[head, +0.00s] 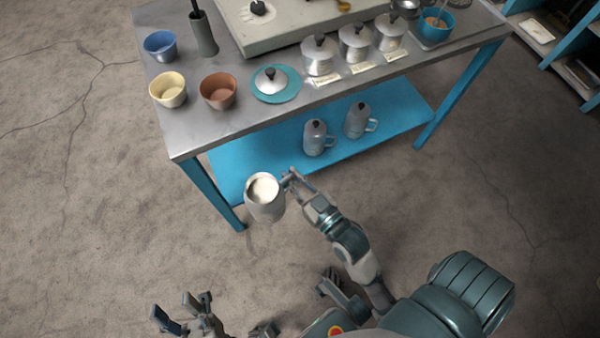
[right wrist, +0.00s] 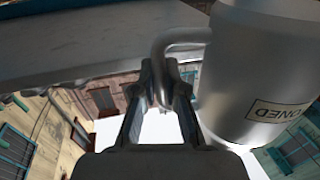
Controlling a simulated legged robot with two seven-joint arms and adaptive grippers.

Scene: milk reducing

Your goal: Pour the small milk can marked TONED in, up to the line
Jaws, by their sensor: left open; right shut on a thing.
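The small milk can (head: 264,206) is silver, without a lid, and white milk (head: 265,188) shows in its mouth. Its label, partly cut off and ending in "ONED" (right wrist: 279,111), shows in the right wrist view. My right gripper (head: 288,178) is shut on the can's handle (right wrist: 170,42) and holds the can in the air in front of the table's near edge. The can looks close to upright. My left gripper (head: 184,312) is open and empty, low at the bottom left, far from the can. A pan or pot with a line on it cannot be made out.
The steel table (head: 190,133) carries bowls in blue (head: 160,46), cream (head: 168,90) and brown (head: 218,91), a lid on a teal plate (head: 274,98), several lidded pots (head: 320,54) and a grey stove block (head: 262,38). Two lidded cans (head: 318,138) stand on the blue shelf (head: 240,171).

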